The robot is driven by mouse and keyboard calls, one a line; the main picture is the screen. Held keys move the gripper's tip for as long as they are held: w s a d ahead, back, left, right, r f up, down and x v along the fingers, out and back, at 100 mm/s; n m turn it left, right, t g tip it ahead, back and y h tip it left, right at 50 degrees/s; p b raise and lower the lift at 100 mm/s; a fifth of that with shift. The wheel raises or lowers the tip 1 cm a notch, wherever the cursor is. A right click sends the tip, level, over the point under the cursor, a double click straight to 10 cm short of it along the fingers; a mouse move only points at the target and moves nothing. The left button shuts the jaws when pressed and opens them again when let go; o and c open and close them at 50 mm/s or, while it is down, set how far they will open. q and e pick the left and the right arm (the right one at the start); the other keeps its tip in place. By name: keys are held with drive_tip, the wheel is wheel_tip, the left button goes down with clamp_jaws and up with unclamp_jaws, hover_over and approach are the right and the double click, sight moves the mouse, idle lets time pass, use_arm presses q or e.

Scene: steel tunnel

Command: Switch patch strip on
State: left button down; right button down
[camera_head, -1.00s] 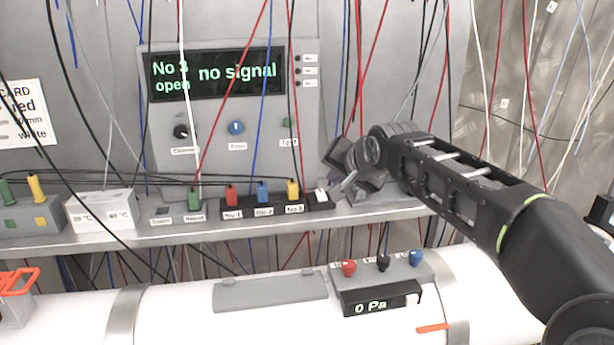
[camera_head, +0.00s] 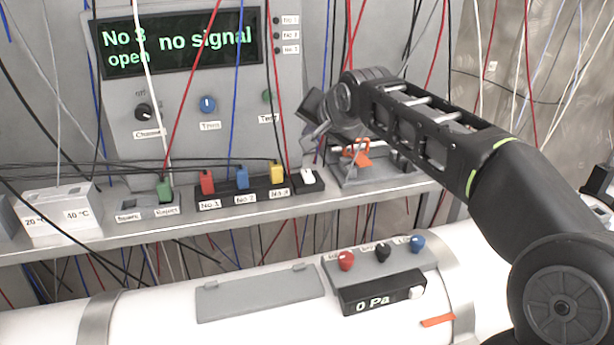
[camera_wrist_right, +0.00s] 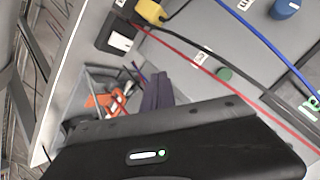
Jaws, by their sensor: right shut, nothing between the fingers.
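The patch strip (camera_head: 262,191) is a black block on the shelf, with red, blue and yellow plugs labelled No 1 to No 3. A white rocker switch (camera_head: 307,180) sits at its right end; which way it is tipped is too small to tell. In the right wrist view the switch (camera_wrist_right: 120,42) shows at upper left, beside the yellow plug (camera_wrist_right: 150,12). My right gripper (camera_head: 312,122) is shut and empty, above the switch and apart from it. Its dark fingers (camera_wrist_right: 158,92) show in the wrist view. My left gripper is out of view.
The panel display (camera_head: 180,45) reads "No 3 open, no signal". Cables hang before the panel and strip. An orange clamp (camera_head: 356,152) in a grey holder stands right of the strip. Below, a white pipe (camera_head: 150,315) carries a 0 Pa gauge (camera_head: 380,292).

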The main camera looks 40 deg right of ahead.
drive_tip(key=b, duration=0.4)
hover_over(310, 179)
drive_tip(key=f, duration=0.7)
drive_tip(key=shift+s+a+f, duration=0.1)
drive_tip(key=shift+s, duration=0.1)
drive_tip(key=shift+w+f+b, duration=0.15)
drive_tip(key=shift+f+b, duration=0.5)
drive_tip(key=shift+b, duration=0.1)
idle(0.8)
